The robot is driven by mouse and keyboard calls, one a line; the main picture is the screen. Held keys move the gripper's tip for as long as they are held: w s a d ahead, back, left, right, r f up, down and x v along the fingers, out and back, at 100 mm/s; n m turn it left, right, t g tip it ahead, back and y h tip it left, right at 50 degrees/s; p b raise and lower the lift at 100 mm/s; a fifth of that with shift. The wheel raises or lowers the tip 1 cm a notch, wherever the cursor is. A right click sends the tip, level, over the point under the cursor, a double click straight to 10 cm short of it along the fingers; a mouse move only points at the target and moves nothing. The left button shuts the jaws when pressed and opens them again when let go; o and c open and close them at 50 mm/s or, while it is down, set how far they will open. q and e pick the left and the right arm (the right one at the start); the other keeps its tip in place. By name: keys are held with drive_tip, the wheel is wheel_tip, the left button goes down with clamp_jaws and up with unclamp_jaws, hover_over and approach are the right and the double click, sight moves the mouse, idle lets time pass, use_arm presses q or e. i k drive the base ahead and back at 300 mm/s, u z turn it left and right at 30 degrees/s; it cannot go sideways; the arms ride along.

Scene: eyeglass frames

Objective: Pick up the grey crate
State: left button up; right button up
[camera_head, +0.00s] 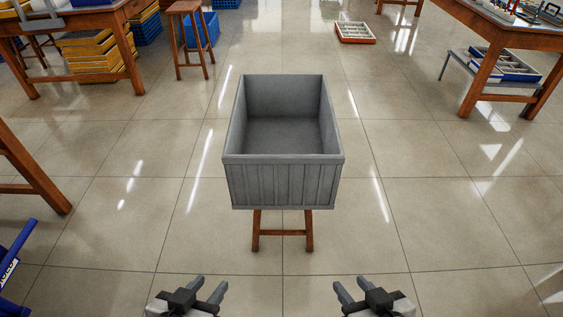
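The grey crate (284,184) is empty and open at the top, with ribbed sides. It rests level on a small wooden stool (283,232), whose front legs show below it. My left gripper (208,288) is at the bottom of the picture, left of the crate and nearer to me. My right gripper (355,290) is at the bottom, right of the crate and nearer to me. Both grippers have their fingers apart with nothing between them. Neither touches the crate.
Wooden workbenches stand at the upper left (62,20) and upper right (500,28). Another stool (188,8) is at the back left, near stacked yellow crates (90,52) and a blue crate (203,30). An orange-rimmed tray (355,33) lies on the floor behind. Tiled floor around the grey crate is clear.

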sight(283, 149)
drive_tip(key=u, duration=0.65)
drive_tip(key=i, duration=1.15)
drive_tip(key=z, duration=0.75)
